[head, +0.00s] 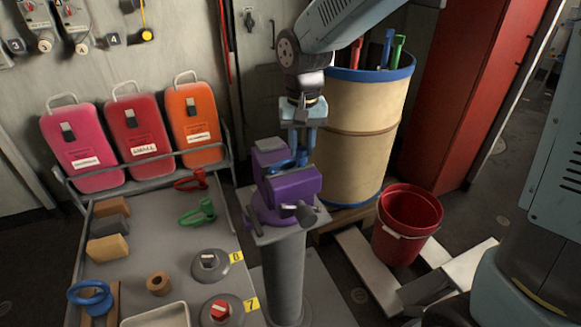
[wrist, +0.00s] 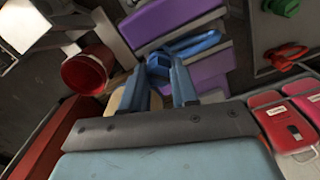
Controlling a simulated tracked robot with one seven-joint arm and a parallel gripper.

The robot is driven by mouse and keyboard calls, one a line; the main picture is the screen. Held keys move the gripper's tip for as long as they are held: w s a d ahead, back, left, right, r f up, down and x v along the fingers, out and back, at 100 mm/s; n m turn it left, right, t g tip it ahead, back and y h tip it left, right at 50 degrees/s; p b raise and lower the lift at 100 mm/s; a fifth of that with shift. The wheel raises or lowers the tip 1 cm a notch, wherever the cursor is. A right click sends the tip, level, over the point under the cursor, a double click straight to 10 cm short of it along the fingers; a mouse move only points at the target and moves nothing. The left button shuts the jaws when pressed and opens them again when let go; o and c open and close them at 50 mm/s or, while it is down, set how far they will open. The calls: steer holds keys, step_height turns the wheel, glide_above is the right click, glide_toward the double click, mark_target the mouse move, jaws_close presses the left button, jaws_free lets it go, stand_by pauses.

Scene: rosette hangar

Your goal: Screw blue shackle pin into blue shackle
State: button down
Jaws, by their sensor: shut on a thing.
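The purple vise (head: 296,188) stands on a grey pedestal in the head view. The blue shackle (head: 285,165) sits at its jaws, and its bow shows in the wrist view (wrist: 197,44) against the purple vise (wrist: 175,18). My gripper (head: 302,148) points down over the vise. In the wrist view my gripper (wrist: 161,76) is shut on the blue shackle pin (wrist: 158,62), whose blue end shows between the fingertips. The pin is close beside the shackle. The fingers hide much of it, so I cannot tell whether it is inside the shackle's holes.
A red shackle (head: 191,180) and a green shackle (head: 198,213) lie on the grey bench (head: 150,215) to the left. A tan barrel (head: 355,130) with coloured handles stands close behind the vise. A red bucket (head: 408,225) stands to the right.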

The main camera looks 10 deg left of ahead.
steer(key=m, duration=0.9)
steer(key=shift+f+m, duration=0.1)
steer(key=shift+m, duration=0.3)
steer(key=c, duration=0.8)
jaws_free()
